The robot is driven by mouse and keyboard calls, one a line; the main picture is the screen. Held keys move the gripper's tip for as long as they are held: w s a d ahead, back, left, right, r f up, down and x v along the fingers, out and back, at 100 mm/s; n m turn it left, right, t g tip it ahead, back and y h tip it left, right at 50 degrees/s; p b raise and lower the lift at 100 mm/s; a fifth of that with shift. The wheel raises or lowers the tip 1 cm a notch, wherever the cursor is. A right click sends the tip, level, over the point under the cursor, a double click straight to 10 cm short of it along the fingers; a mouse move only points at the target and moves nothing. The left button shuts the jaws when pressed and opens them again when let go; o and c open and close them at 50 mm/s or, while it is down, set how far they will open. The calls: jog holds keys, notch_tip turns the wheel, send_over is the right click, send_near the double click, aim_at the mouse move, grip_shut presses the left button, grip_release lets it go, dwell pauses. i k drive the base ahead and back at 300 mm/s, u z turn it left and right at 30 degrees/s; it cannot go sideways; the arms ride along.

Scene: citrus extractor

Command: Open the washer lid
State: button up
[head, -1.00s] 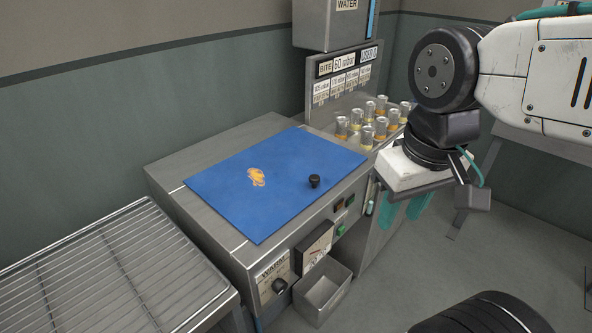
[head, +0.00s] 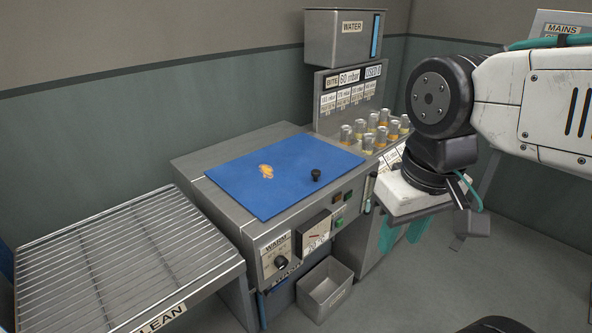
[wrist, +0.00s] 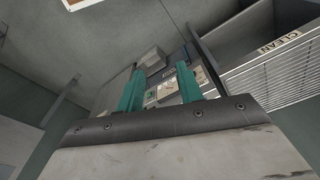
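A steel machine (head: 215,205) stands in the middle of the head view. On its top lies a flat blue panel (head: 250,195) with a black knob (head: 316,174) near its right edge and an orange smear (head: 267,171). The panel lies flat; no label on it reads as washer, so I cannot tell for sure that it is the lid. My gripper (head: 404,232) hangs right of the machine, apart from the panel and knob. Its two teal fingers stand apart in the wrist view (wrist: 158,90), with nothing between them.
Several small jars (head: 372,131) stand on the shelf behind the panel, below a water tank (head: 343,38). A wire rack table (head: 110,265) marked CLEAN is at left. An open metal bin (head: 325,290) sits at the machine's front. Floor at right is clear.

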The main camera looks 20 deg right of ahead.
aim_at(268, 180)
jog(key=u, duration=0.2)
jog(key=i, duration=0.9)
jog(key=z, duration=0.05)
